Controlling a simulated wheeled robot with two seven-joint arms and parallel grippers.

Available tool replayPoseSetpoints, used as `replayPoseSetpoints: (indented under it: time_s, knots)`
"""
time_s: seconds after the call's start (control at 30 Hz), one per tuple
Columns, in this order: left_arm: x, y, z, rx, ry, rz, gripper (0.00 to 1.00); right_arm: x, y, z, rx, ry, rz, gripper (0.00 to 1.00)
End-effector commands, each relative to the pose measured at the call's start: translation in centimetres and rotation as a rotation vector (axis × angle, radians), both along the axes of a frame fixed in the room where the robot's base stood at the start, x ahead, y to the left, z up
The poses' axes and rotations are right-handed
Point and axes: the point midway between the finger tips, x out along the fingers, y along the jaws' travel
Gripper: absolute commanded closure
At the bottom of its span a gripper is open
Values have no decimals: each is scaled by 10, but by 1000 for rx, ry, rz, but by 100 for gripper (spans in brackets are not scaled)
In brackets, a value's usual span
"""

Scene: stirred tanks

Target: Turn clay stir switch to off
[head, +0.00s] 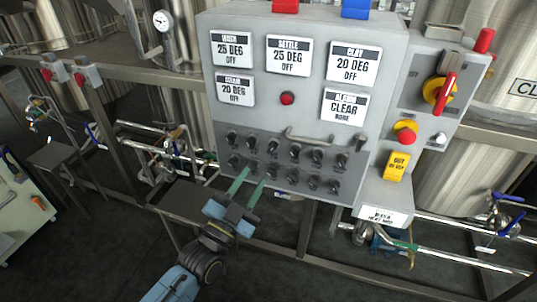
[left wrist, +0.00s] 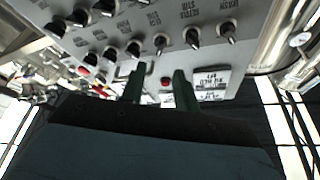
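A grey control panel (head: 300,130) carries rows of black rotary switches (head: 273,145) on its lower part. The switch labels are too small to read surely, so I cannot tell which switch is the clay stir one. A "CLAY 20 DEG OFF" plate (head: 353,63) is at the panel's upper right. My left gripper (head: 249,183) is in front of the lower left switches, its two green fingers apart with nothing seen between them. The left wrist view shows these fingers (left wrist: 158,85) below a row of black switches (left wrist: 160,42). My right gripper is not in view.
A red-and-yellow rotary handle (head: 440,92), a red stop button (head: 405,134) and a yellow tag (head: 396,166) are on the panel's right. A small handle bar (head: 308,138) sticks out above the switches. Steel tanks and pipes surround the panel.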

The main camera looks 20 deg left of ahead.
Motion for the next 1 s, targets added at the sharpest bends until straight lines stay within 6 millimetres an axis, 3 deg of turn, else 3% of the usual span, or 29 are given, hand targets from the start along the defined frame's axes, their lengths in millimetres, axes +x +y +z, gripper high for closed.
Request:
replayPoseSetpoints:
  time_s: [0.2,0.4,0.83,1.0]
  knots:
    - [44,-11,16,-1,-1,0,69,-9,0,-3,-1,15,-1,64]
    - [70,-17,25,-1,1,0,69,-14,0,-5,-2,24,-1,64]
    - [80,-20,28,0,4,0,69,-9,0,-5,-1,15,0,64]
    - [80,-20,28,0,4,0,89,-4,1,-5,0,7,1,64]
